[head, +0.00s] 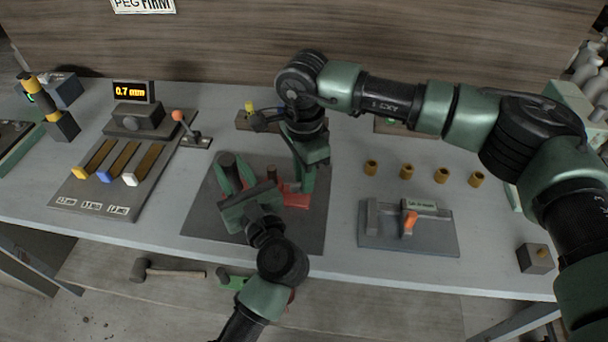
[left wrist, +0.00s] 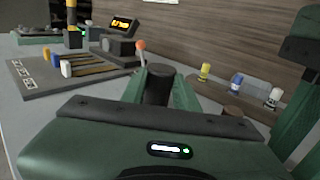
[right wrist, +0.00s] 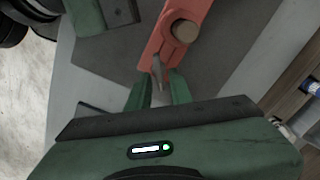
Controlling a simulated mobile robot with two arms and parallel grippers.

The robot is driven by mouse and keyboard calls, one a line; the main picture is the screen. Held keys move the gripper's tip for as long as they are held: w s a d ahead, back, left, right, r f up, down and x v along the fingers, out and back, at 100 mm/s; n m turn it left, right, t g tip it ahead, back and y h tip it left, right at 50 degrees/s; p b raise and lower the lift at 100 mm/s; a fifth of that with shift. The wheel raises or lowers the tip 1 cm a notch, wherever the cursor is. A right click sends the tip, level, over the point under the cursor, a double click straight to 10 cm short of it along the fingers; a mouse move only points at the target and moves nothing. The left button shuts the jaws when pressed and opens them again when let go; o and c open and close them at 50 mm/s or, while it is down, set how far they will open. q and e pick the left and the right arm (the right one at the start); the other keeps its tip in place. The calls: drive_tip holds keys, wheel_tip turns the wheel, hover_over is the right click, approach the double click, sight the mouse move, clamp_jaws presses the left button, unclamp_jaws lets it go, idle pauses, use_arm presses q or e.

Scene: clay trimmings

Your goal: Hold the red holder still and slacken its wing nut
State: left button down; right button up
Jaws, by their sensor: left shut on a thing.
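The red holder (head: 297,196) lies on the dark mat in the head view. It also fills the top of the right wrist view (right wrist: 164,45), with a round brown knob (right wrist: 185,32) on it. The grey wing nut (right wrist: 157,72) shows at its near end. My left gripper (head: 231,172) is shut on a dark upright post (left wrist: 158,84) left of the red part; the gripper hides how the two join. My right gripper (head: 303,190) points down at the holder. In the right wrist view its fingers (right wrist: 158,88) stand apart, one on each side of the wing nut.
The dark mat (head: 205,215) lies under both grippers. A rack with yellow, blue and white sliders (head: 100,200) and an orange-topped lever (head: 178,116) are to the left. A grey fixture (head: 435,240) and several brown cups (head: 407,171) are to the right.

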use_arm(q)
drive_tip(key=shift+f, duration=0.1)
use_arm(e)
wheel_tip(320, 180, up, 12)
idle(0.7)
use_arm(q)
drive_tip(key=c, duration=1)
unclamp_jaws()
